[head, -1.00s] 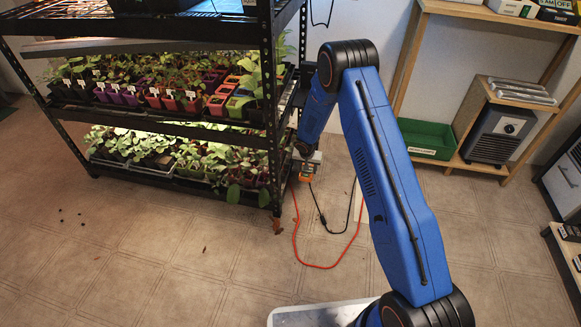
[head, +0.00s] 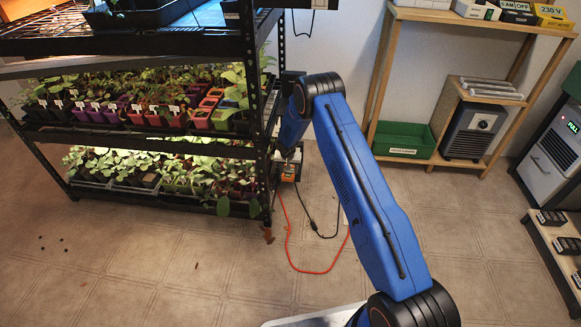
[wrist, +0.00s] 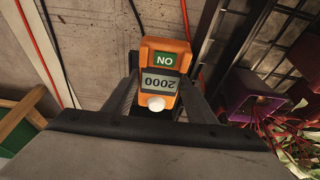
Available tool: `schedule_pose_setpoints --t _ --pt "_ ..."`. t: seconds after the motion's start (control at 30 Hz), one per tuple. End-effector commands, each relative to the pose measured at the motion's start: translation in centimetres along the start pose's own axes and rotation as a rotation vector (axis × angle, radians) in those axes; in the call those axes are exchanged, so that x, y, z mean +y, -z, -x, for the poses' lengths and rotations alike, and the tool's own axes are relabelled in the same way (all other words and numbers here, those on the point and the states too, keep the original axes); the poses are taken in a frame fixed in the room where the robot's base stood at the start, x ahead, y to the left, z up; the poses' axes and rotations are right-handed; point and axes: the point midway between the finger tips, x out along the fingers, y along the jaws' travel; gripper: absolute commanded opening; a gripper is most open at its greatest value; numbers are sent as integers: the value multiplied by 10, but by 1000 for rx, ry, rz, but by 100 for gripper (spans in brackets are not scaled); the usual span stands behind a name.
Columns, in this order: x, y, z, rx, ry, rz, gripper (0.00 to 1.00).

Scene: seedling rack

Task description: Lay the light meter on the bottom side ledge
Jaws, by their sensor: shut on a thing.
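In the head view my gripper (head: 291,152) is low beside the right end of the black plant rack (head: 262,130). An orange patch just below it may be the meter, but it is too small to be sure. I cannot make out the bottom side ledge clearly; my arm covers part of that area.
Seedling pots fill the rack shelves; a purple pot (wrist: 250,92) is close on the right in the wrist view. A red cable (head: 290,262) and a black cable (head: 322,233) lie on the floor. A green tray (head: 404,141) stands on the wooden shelf.

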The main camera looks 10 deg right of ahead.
Motion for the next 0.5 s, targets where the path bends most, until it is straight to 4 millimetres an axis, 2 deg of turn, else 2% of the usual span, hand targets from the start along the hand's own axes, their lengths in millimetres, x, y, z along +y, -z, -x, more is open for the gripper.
schedule_pose_setpoints --t 0.1,0.2,0.5 --pt "0 25 -8 2 1 -4 18" --pt "0 42 -13 1 1 -1 18" --pt "0 62 -19 0 0 0 18"
